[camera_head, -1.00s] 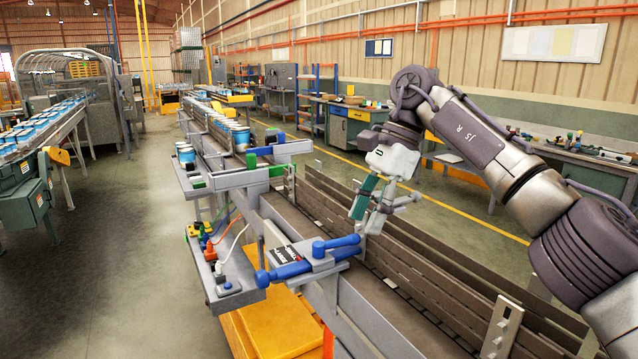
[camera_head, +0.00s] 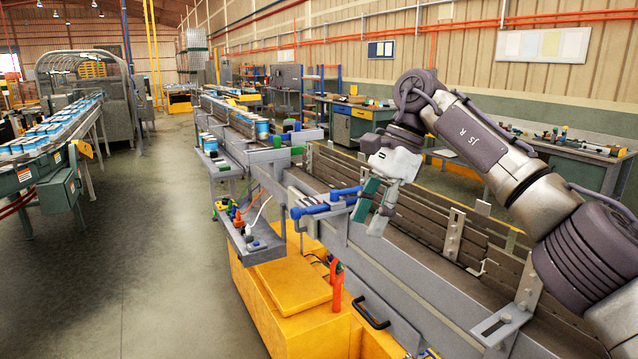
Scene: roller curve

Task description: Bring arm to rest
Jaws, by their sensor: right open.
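My right arm (camera_head: 480,135) comes in from the right and bends down at its wrist. Its gripper (camera_head: 368,222) is open and empty, with its fingers pointing down above the near side of the conveyor (camera_head: 420,217). The fingertips are in front of the blue-handled clamp part (camera_head: 325,206) on the conveyor's side; I cannot tell whether they touch it. My left gripper is not in view.
Blue-and-white cans (camera_head: 262,130) stand farther up the conveyor. Another can line (camera_head: 40,140) runs at the left. The floor (camera_head: 150,260) between is clear.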

